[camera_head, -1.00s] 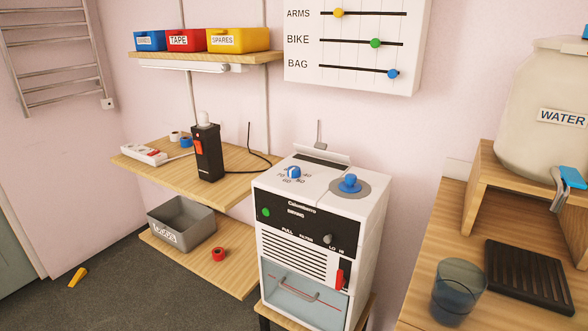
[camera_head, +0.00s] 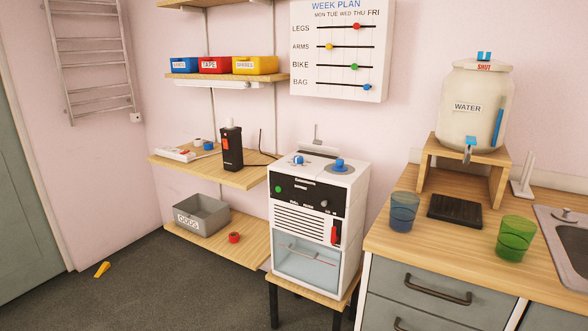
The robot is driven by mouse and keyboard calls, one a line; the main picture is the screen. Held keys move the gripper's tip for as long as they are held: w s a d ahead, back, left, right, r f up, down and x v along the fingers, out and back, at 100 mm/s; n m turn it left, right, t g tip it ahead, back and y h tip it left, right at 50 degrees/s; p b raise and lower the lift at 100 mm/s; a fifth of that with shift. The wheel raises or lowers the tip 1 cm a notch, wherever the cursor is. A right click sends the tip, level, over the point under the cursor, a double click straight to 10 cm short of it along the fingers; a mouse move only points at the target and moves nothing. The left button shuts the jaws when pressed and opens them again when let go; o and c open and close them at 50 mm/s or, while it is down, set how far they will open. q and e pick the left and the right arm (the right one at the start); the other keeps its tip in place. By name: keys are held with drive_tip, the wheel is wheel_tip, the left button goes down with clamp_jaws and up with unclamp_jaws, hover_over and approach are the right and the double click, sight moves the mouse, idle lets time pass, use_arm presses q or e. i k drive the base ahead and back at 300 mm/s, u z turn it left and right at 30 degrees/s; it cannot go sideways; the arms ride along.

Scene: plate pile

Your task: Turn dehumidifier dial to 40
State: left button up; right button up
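The white dehumidifier (camera_head: 357,215) stands on a small wooden stool against the wall, with a black front panel, a vent grille and a clear water tank below. On its top left is a blue and white dial (camera_head: 297,160); the numbers around it are too small to read from here. A larger blue knob (camera_head: 339,165) on a grey disc sits to the right on the top. A red lever (camera_head: 334,235) and a green light show on the front. Neither of my grippers is in view.
A counter (camera_head: 385,242) with drawers stands close on the right, holding a water dispenser (camera_head: 474,110), a blue cup (camera_head: 403,212) and a green cup (camera_head: 515,238). Wooden shelves (camera_head: 240,178) are at the left. A yellow object (camera_head: 102,269) lies on the otherwise clear floor.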

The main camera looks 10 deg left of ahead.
sight(298, 159)
drive_tip(key=u, duration=1.2)
drive_tip(key=i, duration=1.15)
